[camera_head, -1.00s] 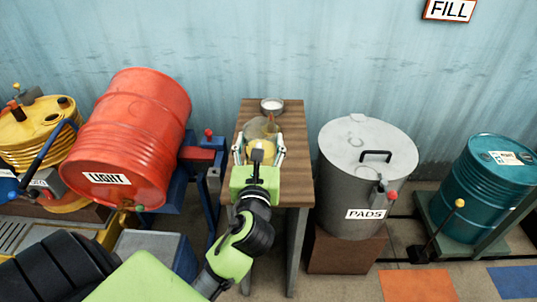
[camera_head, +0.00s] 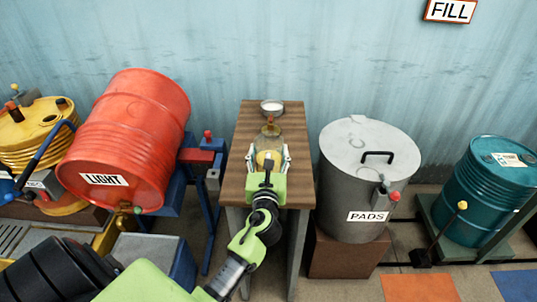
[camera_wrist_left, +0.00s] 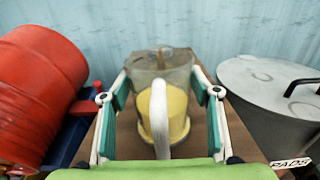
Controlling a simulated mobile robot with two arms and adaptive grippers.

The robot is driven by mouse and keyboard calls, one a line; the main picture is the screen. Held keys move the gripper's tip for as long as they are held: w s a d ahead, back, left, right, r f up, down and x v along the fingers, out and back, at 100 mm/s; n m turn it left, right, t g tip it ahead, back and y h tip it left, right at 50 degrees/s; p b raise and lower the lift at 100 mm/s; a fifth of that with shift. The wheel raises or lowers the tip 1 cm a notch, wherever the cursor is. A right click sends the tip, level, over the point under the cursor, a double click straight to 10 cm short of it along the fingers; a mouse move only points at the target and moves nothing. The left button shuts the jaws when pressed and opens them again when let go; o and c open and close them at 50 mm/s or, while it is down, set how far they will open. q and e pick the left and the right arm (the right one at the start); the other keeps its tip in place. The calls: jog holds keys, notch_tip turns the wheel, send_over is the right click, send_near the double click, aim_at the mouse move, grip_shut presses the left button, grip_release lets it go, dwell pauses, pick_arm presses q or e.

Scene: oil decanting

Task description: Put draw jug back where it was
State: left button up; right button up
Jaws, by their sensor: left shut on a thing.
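The draw jug (camera_head: 268,143) is a clear vessel with yellow liquid low inside and a pale handle. It also shows upright in the left wrist view (camera_wrist_left: 176,78), with its handle towards my wrist. My left gripper (camera_head: 268,158) is shut on the jug, one finger on each side. The jug is over the wooden table (camera_head: 242,187). I cannot tell whether its base touches the top. My right gripper is not in view.
A small amber item (camera_head: 270,129) and a white-topped dish (camera_head: 272,107) stand behind the jug. The red LIGHT drum (camera_head: 130,130) is to the left, the grey PADS bin (camera_head: 350,190) to the right. Bare tabletop shows on both sides of the jug.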

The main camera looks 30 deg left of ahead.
pick_arm(q)
jog(key=shift+r, duration=0.1)
jog(key=o, duration=1.5)
jog(key=shift+f, duration=0.2)
jog(key=shift+o, duration=0.2)
